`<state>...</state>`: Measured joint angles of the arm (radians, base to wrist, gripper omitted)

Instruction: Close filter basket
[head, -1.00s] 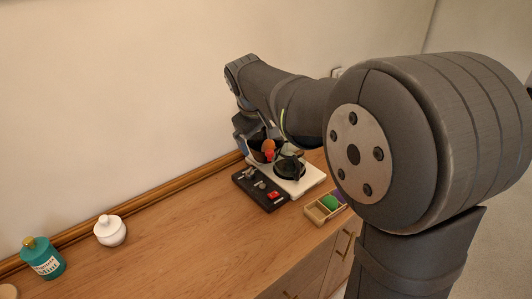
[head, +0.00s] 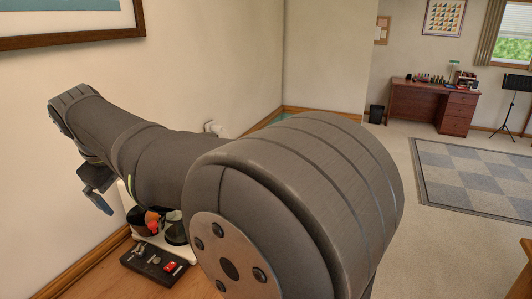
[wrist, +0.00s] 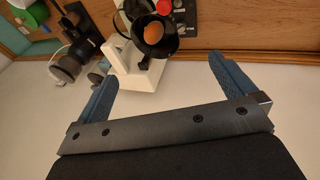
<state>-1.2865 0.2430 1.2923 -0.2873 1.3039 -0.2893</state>
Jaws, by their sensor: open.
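The white coffee maker (head: 185,250) stands against the wall, partly hidden behind my arm in the head view. Its black filter basket (head: 137,214) appears swung out from the body, with something orange-red (head: 152,222) at it. In the wrist view the basket (wrist: 164,46) is a round black cup with an orange-brown thing inside, beside the white body (wrist: 128,68). A dark carafe (head: 177,234) sits on the base. My gripper (wrist: 165,68) is open and empty, with its blue fingers apart. In the head view my gripper (head: 99,195) is left of the basket, apart from it.
A black control panel (head: 153,263) with a red switch lies in front of the coffee maker. The wall is close behind. A desk (head: 433,105) stands far off across the room.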

